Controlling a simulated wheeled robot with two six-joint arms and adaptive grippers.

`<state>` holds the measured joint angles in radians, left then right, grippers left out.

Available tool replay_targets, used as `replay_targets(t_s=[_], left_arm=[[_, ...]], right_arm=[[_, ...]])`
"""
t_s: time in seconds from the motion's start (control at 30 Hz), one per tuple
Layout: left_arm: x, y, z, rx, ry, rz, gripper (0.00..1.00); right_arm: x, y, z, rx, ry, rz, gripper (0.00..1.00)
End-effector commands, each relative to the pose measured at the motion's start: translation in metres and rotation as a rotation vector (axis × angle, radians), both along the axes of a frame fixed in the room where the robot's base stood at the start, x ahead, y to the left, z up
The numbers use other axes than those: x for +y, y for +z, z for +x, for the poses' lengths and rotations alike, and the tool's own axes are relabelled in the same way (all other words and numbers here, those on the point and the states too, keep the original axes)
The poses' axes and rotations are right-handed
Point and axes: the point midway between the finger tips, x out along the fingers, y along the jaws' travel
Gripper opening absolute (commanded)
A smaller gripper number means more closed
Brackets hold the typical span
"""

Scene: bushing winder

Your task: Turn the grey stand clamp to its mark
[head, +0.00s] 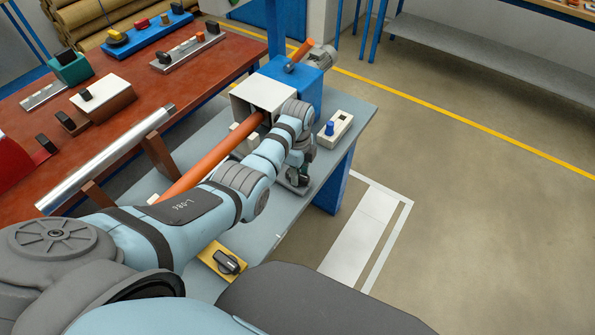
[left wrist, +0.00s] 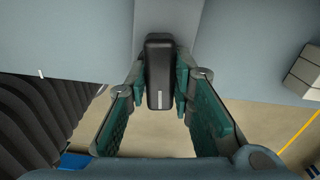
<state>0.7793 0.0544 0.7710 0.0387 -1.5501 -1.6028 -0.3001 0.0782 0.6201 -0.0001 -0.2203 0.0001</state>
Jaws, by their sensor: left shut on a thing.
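In the left wrist view a black handle (left wrist: 159,70) with a short white line stands between the green pads of my left gripper (left wrist: 160,95). The pads close in on it from both sides. In the head view my left gripper (head: 299,178) is low at the right edge of the grey bench, and my arm and gripper mostly hide the clamp. I cannot make out its mark. My right gripper is not in view.
An orange tube (head: 202,167) runs along the bench to a blue machine (head: 303,84) with a white housing. A yellow plate with a black knob (head: 226,262) is nearer. The floor at right is clear.

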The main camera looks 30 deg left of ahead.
Motion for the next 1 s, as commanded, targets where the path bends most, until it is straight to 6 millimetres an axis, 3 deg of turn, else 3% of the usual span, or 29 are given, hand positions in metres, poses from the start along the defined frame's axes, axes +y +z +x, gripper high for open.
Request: replay_targets(t_s=[0.4, 1.0], left_arm=[[0.000, 0.002, -0.001, 0.004, 0.364, 0.000, 0.00], [0.000, 0.001, -0.001, 0.002, 0.934, 0.000, 0.00]], right_arm=[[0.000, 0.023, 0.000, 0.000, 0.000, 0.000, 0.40], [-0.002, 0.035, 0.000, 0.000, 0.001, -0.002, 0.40]])
